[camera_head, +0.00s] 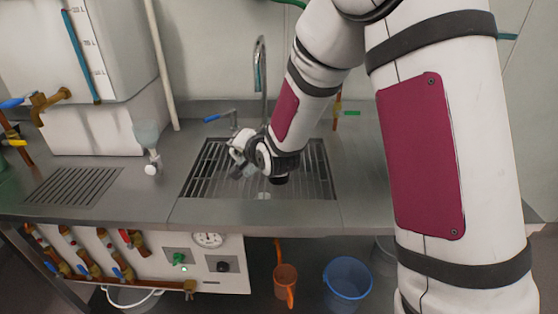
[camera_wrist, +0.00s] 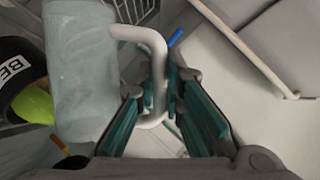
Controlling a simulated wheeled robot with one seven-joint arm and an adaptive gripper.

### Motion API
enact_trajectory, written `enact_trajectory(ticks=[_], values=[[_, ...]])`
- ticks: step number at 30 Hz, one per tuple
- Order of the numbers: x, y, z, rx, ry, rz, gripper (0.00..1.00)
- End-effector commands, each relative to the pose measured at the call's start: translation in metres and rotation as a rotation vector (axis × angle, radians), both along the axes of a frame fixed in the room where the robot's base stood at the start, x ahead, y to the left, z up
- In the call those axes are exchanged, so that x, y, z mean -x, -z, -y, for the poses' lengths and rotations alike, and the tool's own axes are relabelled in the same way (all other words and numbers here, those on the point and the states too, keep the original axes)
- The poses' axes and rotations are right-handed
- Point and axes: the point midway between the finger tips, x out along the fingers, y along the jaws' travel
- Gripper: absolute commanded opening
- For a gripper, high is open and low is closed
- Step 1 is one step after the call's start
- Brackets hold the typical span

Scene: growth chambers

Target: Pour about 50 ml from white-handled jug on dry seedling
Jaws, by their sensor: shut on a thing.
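In the wrist view the jug (camera_wrist: 82,75) is a frosted, translucent vessel at the left. Its white handle (camera_wrist: 150,42) bends down between the teal-lined fingers of my gripper (camera_wrist: 165,85), which is shut on it. The jug's tilt and any liquid in it cannot be told. In the head view my gripper (camera_head: 242,150) is over the slatted sink area, in front of the tall tap; the jug is not clearly visible there. I see no seedling in either view.
The sink grate (camera_head: 205,180) lies under my gripper, with a tall tap (camera_head: 259,65) behind. A blue bucket (camera_head: 347,280) and orange jug (camera_head: 285,280) are below the bench.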

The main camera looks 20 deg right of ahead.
Motion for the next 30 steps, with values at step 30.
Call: enact_trajectory(ticks=[30], values=[[-0.001,-0.013,0.003,-0.115,0.001,-0.001,0.00]])
